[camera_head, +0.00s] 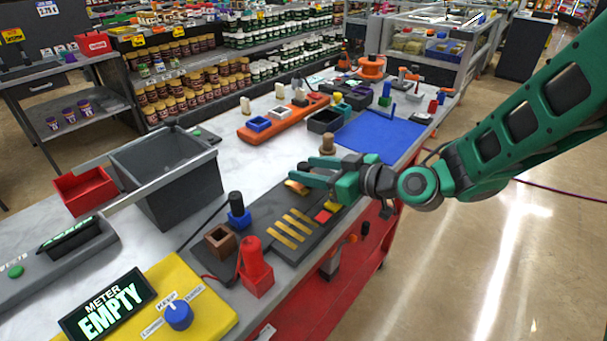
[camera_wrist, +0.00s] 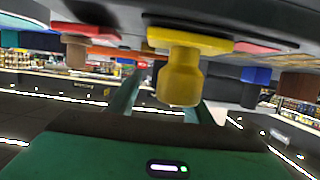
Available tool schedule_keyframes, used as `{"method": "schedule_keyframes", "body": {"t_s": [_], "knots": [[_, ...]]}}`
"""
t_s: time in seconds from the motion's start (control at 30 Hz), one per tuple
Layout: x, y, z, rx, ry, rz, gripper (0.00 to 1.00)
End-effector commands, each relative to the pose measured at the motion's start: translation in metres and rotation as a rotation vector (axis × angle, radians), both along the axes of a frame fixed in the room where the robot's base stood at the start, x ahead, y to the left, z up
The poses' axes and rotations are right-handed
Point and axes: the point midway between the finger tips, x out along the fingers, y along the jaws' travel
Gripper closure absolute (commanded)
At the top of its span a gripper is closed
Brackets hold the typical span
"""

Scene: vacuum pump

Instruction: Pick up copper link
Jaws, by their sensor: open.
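A small copper-coloured piece (camera_head: 297,187), which looks like the copper link, shows at the far end of the dark grey board (camera_head: 262,222), just below my fingers and partly hidden by them. My gripper (camera_head: 298,174) is open above this end of the board, fingers pointing left. I cannot tell from the head view how far it is above the piece. In the wrist view, my fingers (camera_wrist: 160,100) are spread, with a yellow peg (camera_wrist: 180,78) on a yellow base seen between them. The copper piece is not clear in the wrist view.
Several brass strips (camera_head: 289,228) and a red block (camera_head: 324,217) lie on the board. A red post (camera_head: 254,266), blue-based knob (camera_head: 238,212) and brown box (camera_head: 219,242) stand at its near-left end. A grey bin (camera_head: 165,172) is left; a blue mat (camera_head: 378,137) lies behind.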

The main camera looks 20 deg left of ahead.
Motion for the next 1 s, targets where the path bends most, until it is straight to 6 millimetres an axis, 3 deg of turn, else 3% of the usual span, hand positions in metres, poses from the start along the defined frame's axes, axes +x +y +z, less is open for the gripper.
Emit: {"method": "schedule_keyframes", "body": {"t_s": [0.13,0.43,0.63,1.0], "knots": [[0.006,0.015,-0.005,-0.001,0.000,0.002,0.54],[0.007,0.018,-0.007,0.000,0.001,0.000,0.54],[0.007,0.018,-0.007,0.000,0.001,0.000,0.99],[0.008,0.018,-0.004,0.001,0.000,0.000,0.99]]}}
